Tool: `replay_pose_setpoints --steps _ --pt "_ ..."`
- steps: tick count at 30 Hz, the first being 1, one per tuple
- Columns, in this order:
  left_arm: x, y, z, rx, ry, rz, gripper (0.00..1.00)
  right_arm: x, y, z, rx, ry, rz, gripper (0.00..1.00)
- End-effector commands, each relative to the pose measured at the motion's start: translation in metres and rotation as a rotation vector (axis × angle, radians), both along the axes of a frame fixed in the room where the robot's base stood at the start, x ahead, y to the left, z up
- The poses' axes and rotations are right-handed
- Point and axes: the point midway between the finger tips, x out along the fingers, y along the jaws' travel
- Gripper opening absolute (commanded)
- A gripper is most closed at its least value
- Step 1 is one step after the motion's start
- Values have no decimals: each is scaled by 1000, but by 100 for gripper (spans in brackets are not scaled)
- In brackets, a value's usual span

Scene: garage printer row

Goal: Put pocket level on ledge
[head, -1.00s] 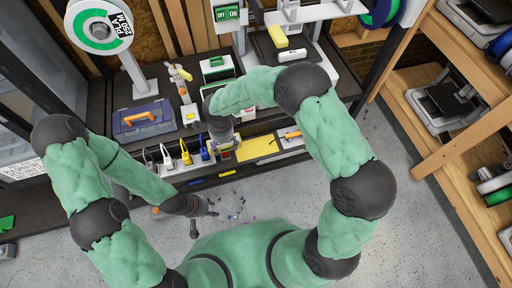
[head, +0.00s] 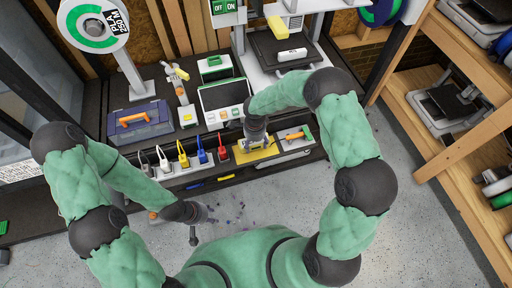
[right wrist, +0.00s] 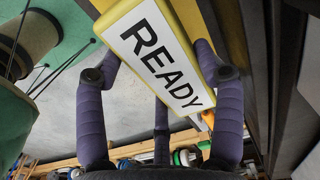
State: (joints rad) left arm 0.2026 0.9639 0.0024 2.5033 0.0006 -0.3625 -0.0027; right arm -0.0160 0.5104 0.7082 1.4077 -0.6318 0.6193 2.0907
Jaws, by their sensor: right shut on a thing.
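In the right wrist view, a yellow block with a white face reading READY (right wrist: 158,55) sits between my right fingers (right wrist: 160,62); I take it as the pocket level. In the head view, my right gripper (head: 256,141) is over the yellow section of the ledge (head: 242,157) in front of the bench. The arm mostly hides the held piece there, and I cannot tell whether it touches the ledge. My left gripper (head: 193,230) hangs low over the floor at the left, seen from above, away from the ledge. Its fingers are too unclear to judge.
Left of the yellow section, the ledge holds several upright coloured tools, including a red one (head: 222,153) and a blue one (head: 202,157). An orange-handled tool (head: 295,136) lies at its right. Behind are a blue case (head: 140,122) and a printer (head: 285,48).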

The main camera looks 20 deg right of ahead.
Motion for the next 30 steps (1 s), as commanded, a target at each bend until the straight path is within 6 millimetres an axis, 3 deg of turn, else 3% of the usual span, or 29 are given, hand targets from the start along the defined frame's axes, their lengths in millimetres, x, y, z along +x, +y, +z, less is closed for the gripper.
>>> replay_pose_setpoints --steps 8,20,21,23,30 --pt "0 0 -18 0 0 0 40 1 -5 -37 1 1 0 32" --pt "0 0 -20 0 0 0 40 1 -5 -40 0 0 -1 32" --pt "0 0 -20 0 0 0 40 1 -5 -39 0 1 -1 74" --pt "0 0 -19 0 0 0 40 1 -5 -39 1 1 -1 91" --pt "0 0 -19 0 0 0 40 1 -5 -39 1 1 -1 92"
